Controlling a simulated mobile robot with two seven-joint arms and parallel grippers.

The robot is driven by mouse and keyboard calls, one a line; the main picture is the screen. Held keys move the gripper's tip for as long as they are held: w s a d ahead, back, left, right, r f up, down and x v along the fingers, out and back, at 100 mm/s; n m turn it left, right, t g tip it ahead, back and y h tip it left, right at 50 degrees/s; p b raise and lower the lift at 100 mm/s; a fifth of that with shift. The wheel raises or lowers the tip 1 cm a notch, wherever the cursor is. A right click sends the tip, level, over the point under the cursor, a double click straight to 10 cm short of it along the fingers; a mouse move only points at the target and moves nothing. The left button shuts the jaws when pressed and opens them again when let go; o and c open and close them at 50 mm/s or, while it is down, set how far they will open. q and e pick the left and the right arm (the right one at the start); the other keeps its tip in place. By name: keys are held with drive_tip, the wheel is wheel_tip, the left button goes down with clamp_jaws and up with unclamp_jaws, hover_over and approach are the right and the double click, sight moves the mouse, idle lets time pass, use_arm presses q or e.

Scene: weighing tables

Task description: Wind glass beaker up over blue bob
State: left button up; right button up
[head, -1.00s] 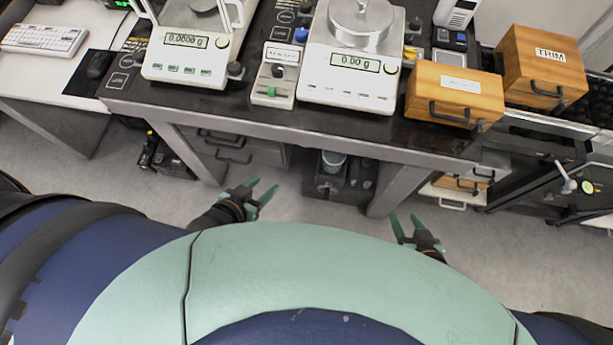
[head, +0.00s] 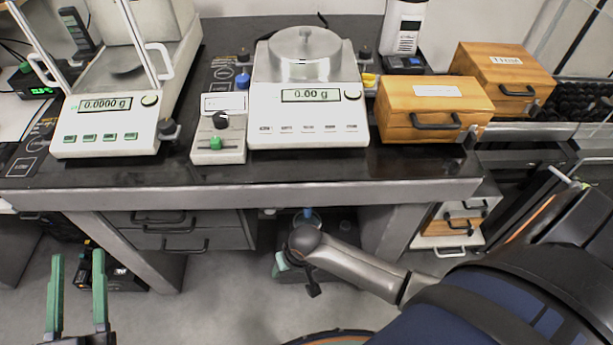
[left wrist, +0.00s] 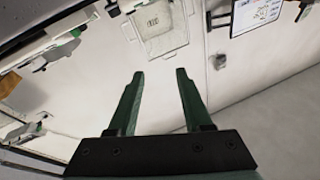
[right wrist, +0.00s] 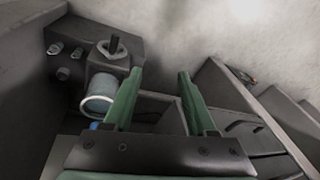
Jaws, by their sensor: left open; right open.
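The glass beaker (right wrist: 99,104) shows in the right wrist view as a clear cylinder beside a dark unit (right wrist: 110,68) with a knob (right wrist: 114,45) on top. A blue piece, perhaps the blue bob (right wrist: 95,126), shows at its lower left; whether it is inside the beaker I cannot tell. In the head view a blue spot (head: 307,212) shows under the table, with the beaker mostly hidden by my right arm. My right gripper (right wrist: 160,72) is open and empty, near the unit. My left gripper (head: 78,256) is open and empty, low at the left; its fingers also show in the left wrist view (left wrist: 160,73).
The dark table (head: 330,180) carries two balances, the left (head: 110,146) and the right (head: 310,142), a small control box (head: 218,150) and wooden boxes (head: 430,103). Drawers (head: 190,232) and table legs bound the space below.

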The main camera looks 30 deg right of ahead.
use_arm(q)
drive_tip(key=s+d+r+m+t+h+b, duration=0.2)
drive_tip(key=s+r+m+t+h+b, duration=0.15)
drive_tip(key=s+m+h+b, duration=0.45)
wheel_tip(320, 180, down, 7)
drive_tip(key=w+n+g+b, duration=0.1)
drive_tip(key=n+b, duration=0.1)
drive_tip(key=b, duration=0.6)
drive_tip(key=shift+w+d+r+b, duration=0.15)
drive_tip(key=shift+d+b, duration=0.1)
drive_tip(key=shift+b, duration=0.05)
use_arm(e)
drive_tip(key=w+d+f+m+g+h, duration=0.1)
drive_tip(key=d+f, duration=0.1)
drive_tip(key=f, duration=0.4)
drive_tip(key=w+d+f+m+g+h, duration=0.1)
drive_tip(key=d+f, duration=0.2)
drive_tip(key=f, duration=0.4)
drive_tip(key=w+d+f+m+g+h, duration=0.1)
drive_tip(key=d+f, duration=0.2)
drive_tip(key=f, duration=0.3)
drive_tip(key=shift+f+m+g, duration=0.3)
drive_tip(key=shift+f+m, duration=0.1)
clamp_jaws()
